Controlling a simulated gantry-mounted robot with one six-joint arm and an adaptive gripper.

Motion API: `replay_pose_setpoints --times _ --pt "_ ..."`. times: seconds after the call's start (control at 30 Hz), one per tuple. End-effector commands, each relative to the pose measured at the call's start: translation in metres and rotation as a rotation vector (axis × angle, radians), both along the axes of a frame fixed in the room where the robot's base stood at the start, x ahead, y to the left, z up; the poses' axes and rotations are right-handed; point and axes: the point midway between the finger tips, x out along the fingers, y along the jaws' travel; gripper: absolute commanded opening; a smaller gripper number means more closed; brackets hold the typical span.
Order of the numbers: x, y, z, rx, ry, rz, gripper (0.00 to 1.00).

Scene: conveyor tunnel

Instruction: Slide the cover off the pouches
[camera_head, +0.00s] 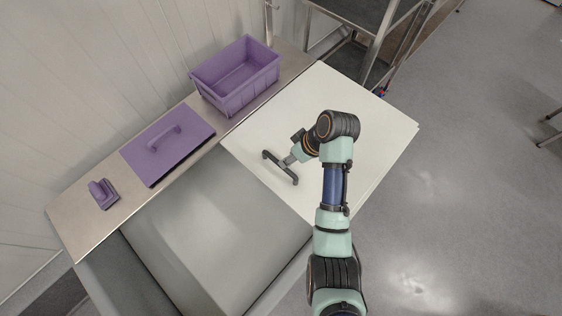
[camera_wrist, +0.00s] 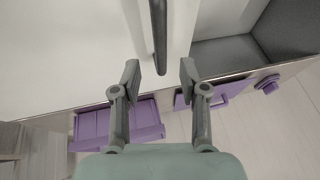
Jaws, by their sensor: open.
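The cover is a flat white panel (camera_head: 382,130) with a dark bar handle (camera_head: 281,169) near its left edge. The panel also fills the left of the wrist view (camera_wrist: 60,50), where the handle (camera_wrist: 158,35) runs down the upper middle. My gripper (camera_head: 288,161) is above the panel, close to the handle. In the wrist view my gripper (camera_wrist: 160,70) is open, with one finger on each side of the handle's near end. There is a gap on both sides, and I cannot tell the height between them. No pouches are visible.
A grey, empty-looking well (camera_head: 215,225) lies left of the panel. On the metal ledge (camera_head: 75,225) along the wall are a purple bin (camera_head: 240,80), a purple lid (camera_head: 167,145) with a handle and a small purple tool (camera_head: 103,194). A metal rack (camera_head: 375,45) stands behind. Open floor is at right.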

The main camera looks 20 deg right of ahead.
Motion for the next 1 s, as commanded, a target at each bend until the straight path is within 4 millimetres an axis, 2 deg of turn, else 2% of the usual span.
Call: replay_pose_setpoints --times 0.03,0.1,0.23,0.37,0.6,0.87,1.0 --pt "0.002 0.004 -0.013 0.002 0.004 0.002 0.43" --pt "0.006 0.009 -0.026 0.001 0.003 0.003 0.43" --pt "0.012 0.014 -0.043 0.0 0.001 0.001 0.43" --pt "0.015 0.017 -0.05 0.0 0.0 0.001 0.43" --pt "0.016 0.018 -0.05 -0.001 0.0 0.0 0.43" --pt "0.016 0.018 -0.05 -0.001 0.0 0.0 0.0" --pt "0.016 0.018 -0.05 -0.001 0.0 0.0 0.0"
